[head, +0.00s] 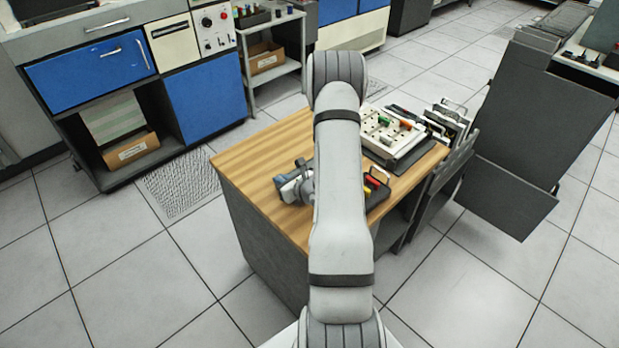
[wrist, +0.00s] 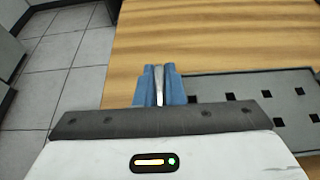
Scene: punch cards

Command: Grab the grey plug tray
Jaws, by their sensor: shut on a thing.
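The grey plug tray (wrist: 272,92) lies on the wooden tabletop at the right of the wrist view, a flat dark grey piece with rows of square black holes. My gripper (wrist: 160,84) is at its left end, with blue fingers shut on a thin, light grey upright edge that appears to belong to the tray. The join between that edge and the tray is hidden by the gripper body. In the head view, my arm covers much of this area. A dark tray part with red and yellow plugs (head: 375,186) shows just right of the arm.
The wooden table (head: 245,158) is clear at its left. A white board with green and orange plugs (head: 383,126) sits at the back right. Dark grey cabinets (head: 535,115) stand right of the table. Blue-fronted cabinets (head: 90,72) stand at the back left.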

